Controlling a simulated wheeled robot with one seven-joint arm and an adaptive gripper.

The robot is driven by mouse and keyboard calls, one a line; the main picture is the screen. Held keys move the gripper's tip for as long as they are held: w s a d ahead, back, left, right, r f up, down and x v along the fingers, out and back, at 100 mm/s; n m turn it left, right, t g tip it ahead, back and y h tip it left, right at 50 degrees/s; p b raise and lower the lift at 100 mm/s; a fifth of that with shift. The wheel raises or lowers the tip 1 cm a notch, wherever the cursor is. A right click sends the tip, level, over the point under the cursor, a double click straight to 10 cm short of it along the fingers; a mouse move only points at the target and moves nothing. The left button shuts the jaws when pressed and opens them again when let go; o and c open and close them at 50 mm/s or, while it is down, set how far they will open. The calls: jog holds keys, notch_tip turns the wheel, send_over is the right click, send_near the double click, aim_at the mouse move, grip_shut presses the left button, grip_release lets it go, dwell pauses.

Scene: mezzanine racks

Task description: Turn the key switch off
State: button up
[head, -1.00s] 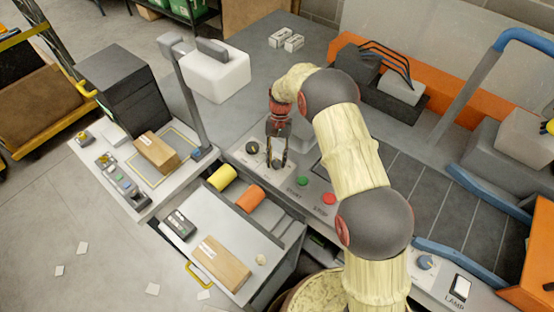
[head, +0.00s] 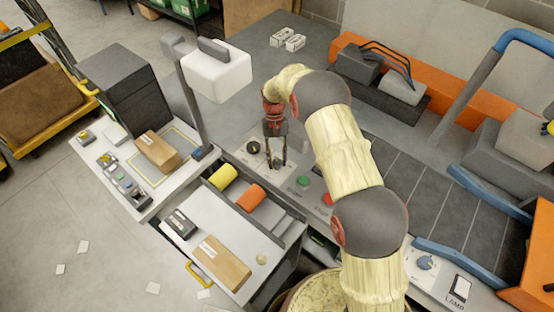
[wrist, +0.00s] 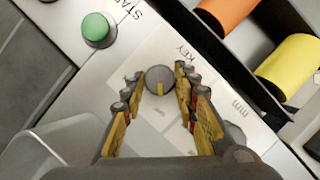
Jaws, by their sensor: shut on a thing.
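The key switch (wrist: 160,79) is a round grey knob with a yellow mark, beside the printed word KEY in the wrist view. It sits on a pale plate on the console (head: 318,202). My gripper (head: 277,165) points down at this plate in the head view. In the wrist view the fingers of my gripper (wrist: 159,76) stand on either side of the knob and are shut on it. In the head view the fingers mostly hide the knob.
A black dial (head: 253,147) is just left of my gripper. A green START button (head: 303,181) and a red button (head: 327,199) are to the right. Yellow (head: 222,177) and orange (head: 250,197) rolls lie in front. A lamp head (head: 216,75) stands behind, to the left.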

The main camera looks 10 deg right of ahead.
jog(key=o, duration=1.2)
jog(key=shift+c, duration=0.2)
jog(key=v, duration=1.2)
